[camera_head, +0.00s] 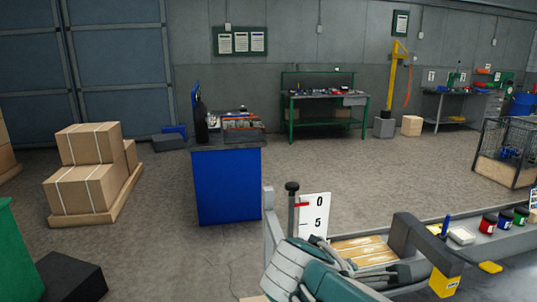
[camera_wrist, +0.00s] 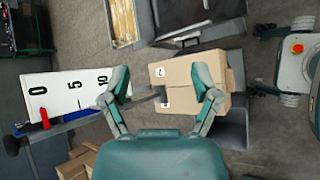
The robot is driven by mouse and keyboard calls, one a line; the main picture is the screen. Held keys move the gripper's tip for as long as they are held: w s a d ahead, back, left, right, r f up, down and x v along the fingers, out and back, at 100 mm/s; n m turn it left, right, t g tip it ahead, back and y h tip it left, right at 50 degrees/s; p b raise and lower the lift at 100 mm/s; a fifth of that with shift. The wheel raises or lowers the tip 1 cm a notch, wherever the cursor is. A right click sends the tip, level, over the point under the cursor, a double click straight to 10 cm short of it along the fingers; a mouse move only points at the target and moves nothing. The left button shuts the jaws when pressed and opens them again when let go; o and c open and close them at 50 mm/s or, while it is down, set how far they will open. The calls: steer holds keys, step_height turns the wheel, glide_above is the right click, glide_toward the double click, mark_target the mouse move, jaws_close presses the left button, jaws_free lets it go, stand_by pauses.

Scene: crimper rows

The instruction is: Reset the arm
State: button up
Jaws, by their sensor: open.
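My gripper (camera_wrist: 160,78) shows in the wrist view with its two teal fingers spread wide and nothing clamped between the tips. A cardboard box (camera_wrist: 183,88) with small white labels lies beyond the fingers, in line with the gap. A dark grey bar passes across the view between the fingers; I cannot tell what it belongs to. In the head view teal and white arm parts of mine fill the bottom middle, and the fingertips cannot be made out there.
A white scale board (camera_head: 314,216) with numbers and a red pointer stands beside my arm; it also shows in the wrist view (camera_wrist: 66,92). A bench with small jars (camera_head: 489,224) is at right. A blue cabinet (camera_head: 226,187) and stacked boxes (camera_head: 90,168) stand left, with open floor between.

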steer(key=s+f+m+y, duration=0.6)
steer(key=s+m, duration=0.4)
steer(key=m, duration=0.6)
steer(key=shift+d+g+y, duration=0.3)
steer(key=shift+d+y, duration=0.15)
steer(key=shift+y, duration=0.35)
steer(key=shift+s, duration=0.1)
